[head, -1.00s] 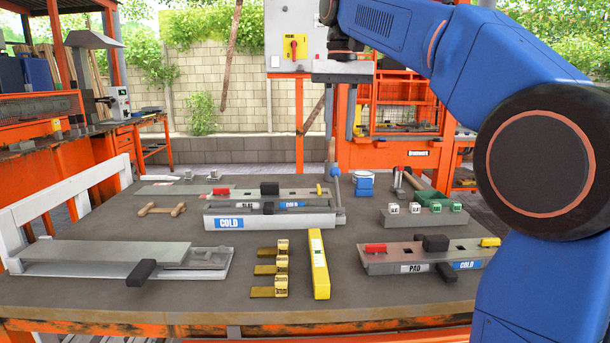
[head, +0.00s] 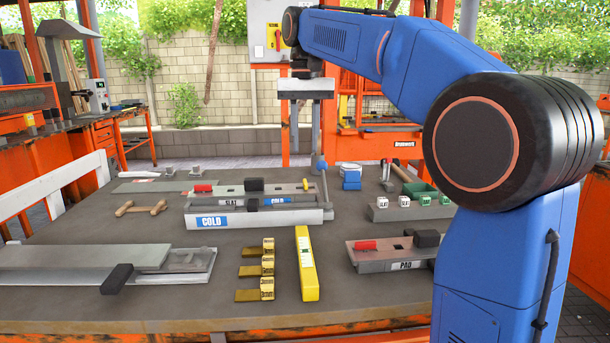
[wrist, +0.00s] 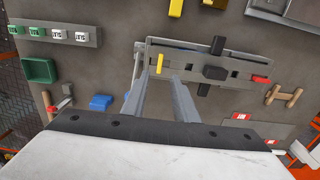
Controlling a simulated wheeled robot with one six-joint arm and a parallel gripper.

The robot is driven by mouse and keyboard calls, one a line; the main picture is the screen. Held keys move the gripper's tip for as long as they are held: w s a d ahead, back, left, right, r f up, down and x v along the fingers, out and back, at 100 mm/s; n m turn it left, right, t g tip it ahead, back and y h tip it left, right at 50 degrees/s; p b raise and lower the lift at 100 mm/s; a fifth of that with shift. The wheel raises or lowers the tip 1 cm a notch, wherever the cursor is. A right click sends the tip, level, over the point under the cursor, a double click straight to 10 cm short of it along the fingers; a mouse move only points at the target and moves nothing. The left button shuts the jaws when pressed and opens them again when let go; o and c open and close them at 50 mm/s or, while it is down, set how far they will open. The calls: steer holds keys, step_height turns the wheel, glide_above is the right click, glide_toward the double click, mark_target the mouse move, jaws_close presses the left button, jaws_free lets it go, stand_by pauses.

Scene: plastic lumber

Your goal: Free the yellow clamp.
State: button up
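A small yellow clamp (head: 308,185) is at the right end of the grey slotted plate on the far fixture (head: 262,218). In the wrist view the yellow clamp (wrist: 159,63) appears just beyond my fingertips, between their lines. Whether it touches either finger cannot be told. My gripper (wrist: 165,78) is open, its two grey fingers apart with nothing seen between them. In the head view my gripper (head: 316,150) hangs above the fixture's right end, pointing down. A red clamp (head: 203,188) sits at the plate's other end, with a dark block (head: 254,184) between them.
A blue box (head: 351,176) and a rack of labelled blocks (head: 410,208) are to the right. A PAD fixture (head: 385,258), partly hidden by my arm, and a yellow bar (head: 305,265) are nearer.

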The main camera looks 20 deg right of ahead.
mark_target(305, 181)
step_height(305, 181, down, 9)
steer(key=shift+f, duration=0.1)
stand_by(0.3)
jaws_close()
